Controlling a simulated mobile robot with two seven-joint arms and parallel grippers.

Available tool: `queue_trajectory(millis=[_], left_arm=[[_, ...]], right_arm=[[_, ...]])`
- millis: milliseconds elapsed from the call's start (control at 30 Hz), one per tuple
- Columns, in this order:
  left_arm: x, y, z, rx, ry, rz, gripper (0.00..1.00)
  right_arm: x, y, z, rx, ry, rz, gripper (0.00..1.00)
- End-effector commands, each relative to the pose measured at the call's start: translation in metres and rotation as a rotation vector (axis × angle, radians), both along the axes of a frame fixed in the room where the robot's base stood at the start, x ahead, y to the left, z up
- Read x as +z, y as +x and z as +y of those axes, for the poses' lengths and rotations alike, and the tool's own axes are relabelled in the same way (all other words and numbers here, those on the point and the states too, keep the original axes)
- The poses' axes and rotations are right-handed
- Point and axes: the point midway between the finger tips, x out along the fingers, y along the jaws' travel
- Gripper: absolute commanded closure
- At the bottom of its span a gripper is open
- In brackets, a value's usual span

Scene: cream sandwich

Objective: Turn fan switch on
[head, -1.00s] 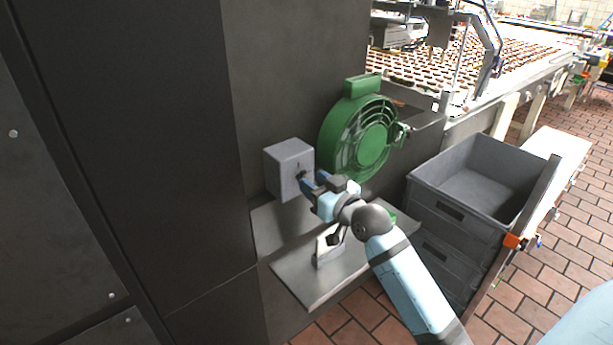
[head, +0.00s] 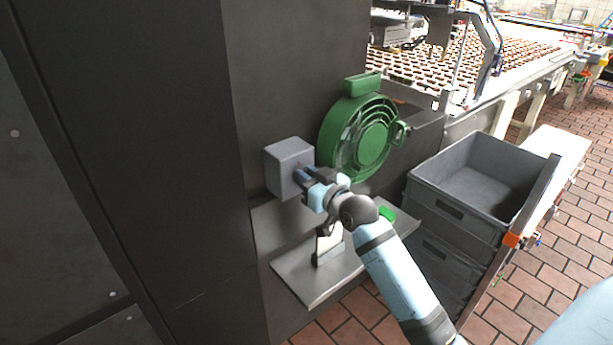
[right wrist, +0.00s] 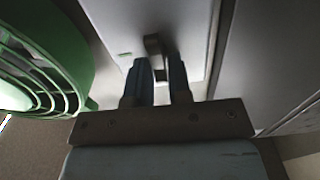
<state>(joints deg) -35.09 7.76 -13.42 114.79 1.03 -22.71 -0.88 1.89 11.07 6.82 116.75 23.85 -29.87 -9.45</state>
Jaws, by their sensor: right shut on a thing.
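The grey switch box (head: 284,164) is fixed to the dark wall in the head view. The dark switch knob (right wrist: 153,44) shows on the box face in the right wrist view, at the tips of my right gripper. My right gripper (head: 306,175) is at the front of the box, its blue fingers (right wrist: 161,78) closed in on the knob; in the head view the fingers hide the knob. The green fan (head: 362,134) is on the wall just right of the box, and part of it shows in the right wrist view (right wrist: 45,60). My left gripper is not in view.
A metal shelf (head: 301,284) juts out below the box, with a small green object (head: 387,213) and a white-and-black item (head: 327,245) on it. Grey crates (head: 470,172) are stacked at the right. A conveyor with rows of brown pieces (head: 527,50) runs behind.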

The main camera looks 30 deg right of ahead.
Motion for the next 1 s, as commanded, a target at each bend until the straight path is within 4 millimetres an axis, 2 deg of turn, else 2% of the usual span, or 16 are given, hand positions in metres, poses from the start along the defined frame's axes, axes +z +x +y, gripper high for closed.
queue_trajectory(millis=[367, 1000], left_arm=[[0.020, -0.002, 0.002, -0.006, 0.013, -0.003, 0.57], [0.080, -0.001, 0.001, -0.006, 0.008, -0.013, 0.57]], right_arm=[[0.003, 0.000, -0.002, -0.001, 0.185, 0.019, 1.00], [-0.001, 0.001, -0.009, -0.002, 0.782, 0.064, 1.00]])
